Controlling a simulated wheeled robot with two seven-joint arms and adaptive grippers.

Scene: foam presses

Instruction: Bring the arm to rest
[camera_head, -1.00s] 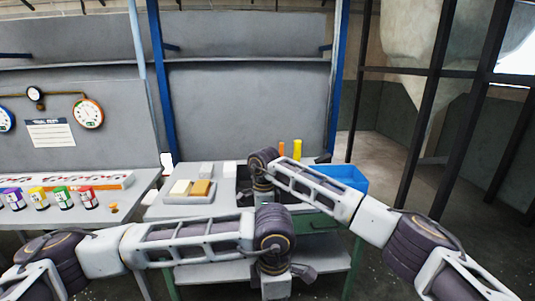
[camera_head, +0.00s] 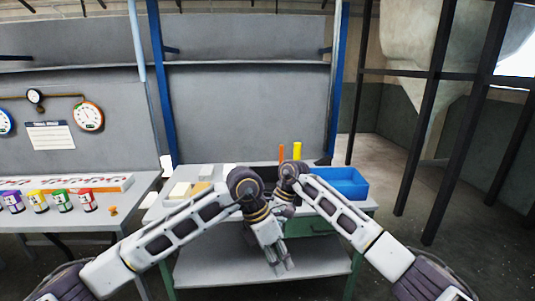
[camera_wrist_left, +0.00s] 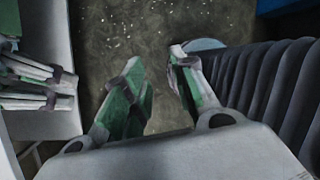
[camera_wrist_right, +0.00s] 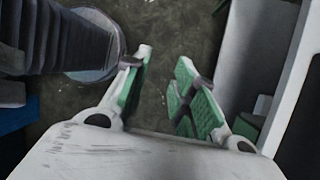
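My left gripper (camera_head: 281,268) hangs in front of the workbench in the head view, fingers pointing down. In the left wrist view, my left gripper (camera_wrist_left: 157,62) has its green-padded fingers apart, with only floor between them. My right gripper is mostly hidden behind the left wrist in the head view. In the right wrist view, my right gripper (camera_wrist_right: 164,58) also has its fingers apart and nothing between them. The two forearms come together close to each other, the left wrist nearer the camera; I cannot tell whether they touch.
The grey workbench (camera_head: 160,212) behind the arms carries a blue bin (camera_head: 345,184), an orange cylinder (camera_head: 281,152), a yellow cylinder (camera_head: 297,151) and pale blocks (camera_head: 181,190). A left table (camera_head: 125,197) holds several coloured cans. Black posts (camera_head: 424,120) stand at right.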

